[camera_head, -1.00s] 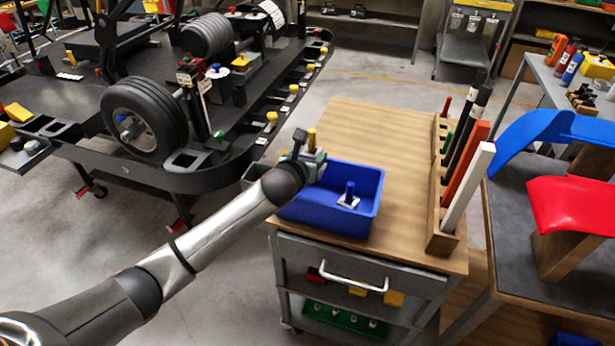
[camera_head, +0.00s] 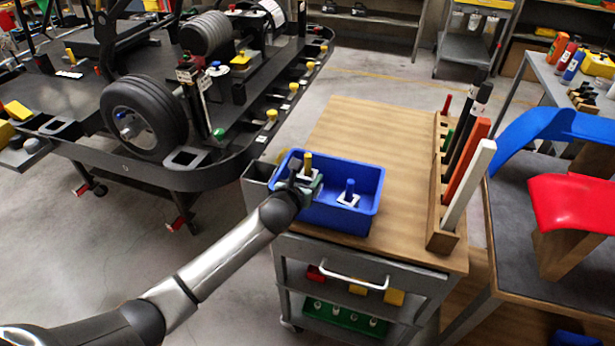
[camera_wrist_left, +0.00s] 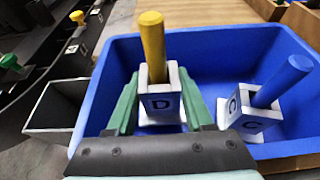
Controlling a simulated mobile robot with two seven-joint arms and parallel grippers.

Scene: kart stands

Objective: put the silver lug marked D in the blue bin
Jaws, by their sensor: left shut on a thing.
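The silver lug marked D (camera_wrist_left: 160,104) has a whitish square base and an upright yellow peg; its peg also shows in the head view (camera_head: 308,162). My left gripper (camera_head: 304,181) is shut on its base, with the green fingers (camera_wrist_left: 160,118) on either side. The lug is within the outline of the blue bin (camera_head: 345,220), at its left end. I cannot tell whether its base touches the bin floor. A lug marked C (camera_wrist_left: 248,120) with a tilted-looking blue peg stands in the bin to the right. My right gripper is not in view.
The bin sits on a wooden-topped cart (camera_head: 375,125). A grey open box (camera_wrist_left: 68,103) hangs beside the bin on the left. A wooden rack (camera_head: 441,235) of coloured bars stands on the cart's right. The kart stand (camera_head: 215,170) is at left. The cart's middle is clear.

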